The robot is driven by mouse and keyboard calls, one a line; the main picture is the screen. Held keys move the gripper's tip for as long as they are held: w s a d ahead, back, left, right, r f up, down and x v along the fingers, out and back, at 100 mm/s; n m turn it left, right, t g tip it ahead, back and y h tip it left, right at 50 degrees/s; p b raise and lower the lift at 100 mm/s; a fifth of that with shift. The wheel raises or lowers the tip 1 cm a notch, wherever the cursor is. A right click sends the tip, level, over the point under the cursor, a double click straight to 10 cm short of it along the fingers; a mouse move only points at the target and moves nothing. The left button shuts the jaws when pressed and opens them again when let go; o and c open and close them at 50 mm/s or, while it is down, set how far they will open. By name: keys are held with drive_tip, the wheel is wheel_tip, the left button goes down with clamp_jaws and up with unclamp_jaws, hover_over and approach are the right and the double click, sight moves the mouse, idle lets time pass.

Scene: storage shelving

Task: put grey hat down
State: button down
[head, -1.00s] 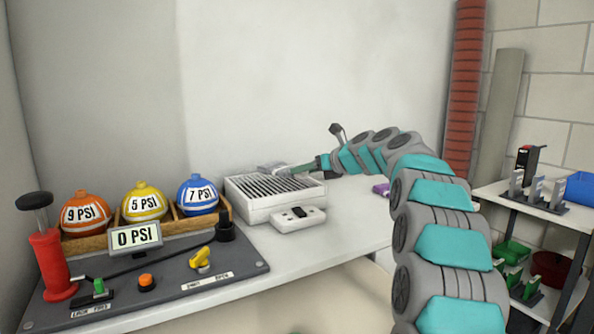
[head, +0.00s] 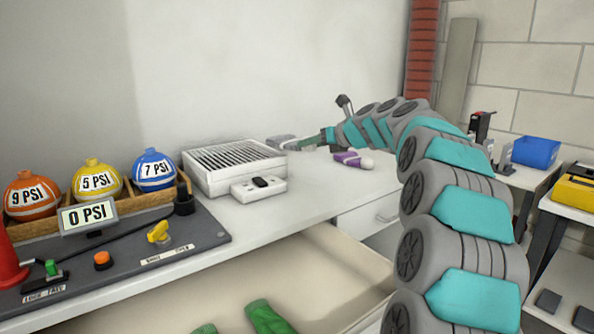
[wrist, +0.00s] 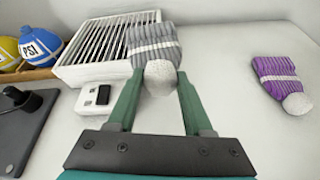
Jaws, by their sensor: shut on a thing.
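The grey hat (wrist: 152,48) has a white band and a pale pompom (wrist: 161,78). In the wrist view my gripper (wrist: 155,80) is shut on it, with the green fingers on either side of the pompom. The hat points away from me, just right of the white grilled box. In the head view the hat (head: 282,142) is small and partly hidden behind my gripper (head: 300,144), low over the white worktop (head: 262,218). I cannot tell whether the hat touches the worktop.
A purple hat (head: 350,159) lies on the worktop to the right, also in the wrist view (wrist: 276,80). The white grilled box (head: 230,165) and a small switch box (head: 258,188) stand left. A pressure panel (head: 120,255) is further left. An open drawer (head: 300,275) is below.

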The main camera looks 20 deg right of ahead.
drive_tip(key=m+h, duration=0.2)
hover_over(330, 186)
drive_tip(key=f, duration=0.1)
drive_tip(key=shift+t, duration=0.3)
wheel_tip(330, 186, down, 6)
drive_tip(key=shift+w+r+b, duration=0.15)
drive_tip(key=shift+r+b, duration=0.1)
drive_tip(key=shift+b, duration=0.65)
drive_tip(key=shift+d+f+b, duration=0.1)
drive_tip(key=shift+f+b, duration=0.4)
drive_tip(key=shift+f, duration=1.75)
drive_tip(key=shift+r, duration=0.1)
drive_tip(key=shift+c, duration=1.5)
unclamp_jaws()
